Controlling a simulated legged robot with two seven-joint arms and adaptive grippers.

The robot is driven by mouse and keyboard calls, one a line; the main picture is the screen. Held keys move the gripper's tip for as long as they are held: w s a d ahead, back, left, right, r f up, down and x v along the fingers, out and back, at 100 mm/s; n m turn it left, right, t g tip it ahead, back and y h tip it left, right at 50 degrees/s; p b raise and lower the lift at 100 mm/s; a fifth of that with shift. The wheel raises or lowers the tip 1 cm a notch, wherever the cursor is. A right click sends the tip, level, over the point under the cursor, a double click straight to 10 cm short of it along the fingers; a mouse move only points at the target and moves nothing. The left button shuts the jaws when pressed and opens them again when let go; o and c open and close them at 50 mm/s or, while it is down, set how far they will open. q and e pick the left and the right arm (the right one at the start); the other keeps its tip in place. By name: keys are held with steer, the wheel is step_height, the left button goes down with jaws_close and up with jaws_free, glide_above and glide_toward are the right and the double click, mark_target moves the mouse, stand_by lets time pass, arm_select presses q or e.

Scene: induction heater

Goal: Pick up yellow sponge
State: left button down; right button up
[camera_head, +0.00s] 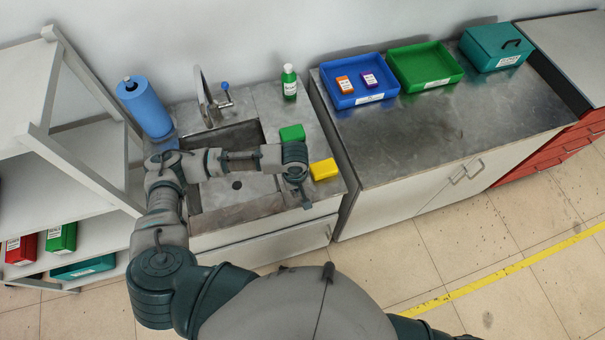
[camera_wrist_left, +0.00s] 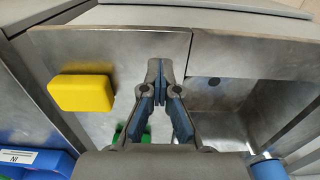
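The yellow sponge (camera_head: 323,169) lies on the metal counter at the front right of the sink. It also shows in the left wrist view (camera_wrist_left: 82,93), left of the fingers, with a clear gap between. My left gripper (camera_head: 303,196) hangs over the counter strip between the sink and the sponge, just left of the sponge in the head view. In the wrist view its fingertips (camera_wrist_left: 161,68) come together with nothing between them. My right gripper is out of view.
A green sponge (camera_head: 292,133) lies behind the yellow one, and a green bottle (camera_head: 289,82) stands farther back. The sink basin (camera_head: 240,200) is left of my gripper. A blue tray (camera_head: 352,101) and a green tray (camera_head: 425,82) sit on the right counter, whose front is clear.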

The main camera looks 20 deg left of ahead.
arm_select(q)
steer(key=s, duration=0.6)
steer(key=shift+r, duration=0.35)
steer(key=shift+s, duration=0.1)
steer(key=shift+c, duration=1.9)
jaws_free()
